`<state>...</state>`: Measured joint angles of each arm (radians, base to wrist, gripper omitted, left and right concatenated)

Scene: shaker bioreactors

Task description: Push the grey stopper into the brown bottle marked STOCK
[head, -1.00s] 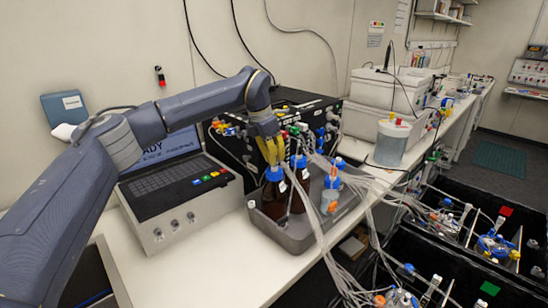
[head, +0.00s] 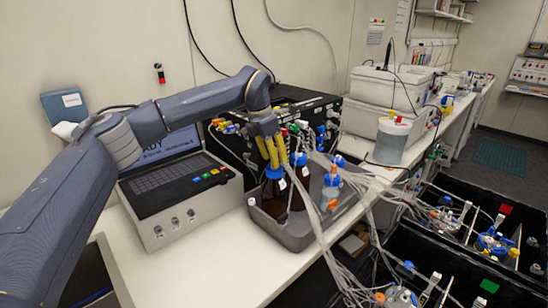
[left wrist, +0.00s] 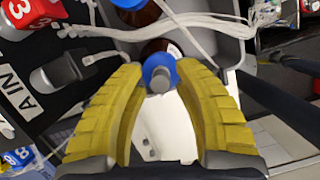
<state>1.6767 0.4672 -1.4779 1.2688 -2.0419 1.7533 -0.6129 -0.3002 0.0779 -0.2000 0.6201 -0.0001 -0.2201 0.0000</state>
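My left gripper (head: 273,163) points down over the left of the brown bottles (head: 271,192) in the grey tray. In the left wrist view its yellow fingers (left wrist: 162,68) are apart. A small grey stopper (left wrist: 161,82) shows between them, in front of a blue cap (left wrist: 157,66), with gaps beside it. Whether it sits in the cap or is loose cannot be told. A brown bottle (left wrist: 156,47) shows behind the cap. Another brown bottle (left wrist: 136,16) with a blue cap stands beyond. I cannot read STOCK on any bottle. My right gripper is not in view.
The grey tray (head: 283,234) stands at the bench's front edge, with pale tubes (head: 315,205) draped over its right side. A black unit (head: 235,150) is close behind and a laptop-like console (head: 172,196) stands left. Bare bench lies in front of the console.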

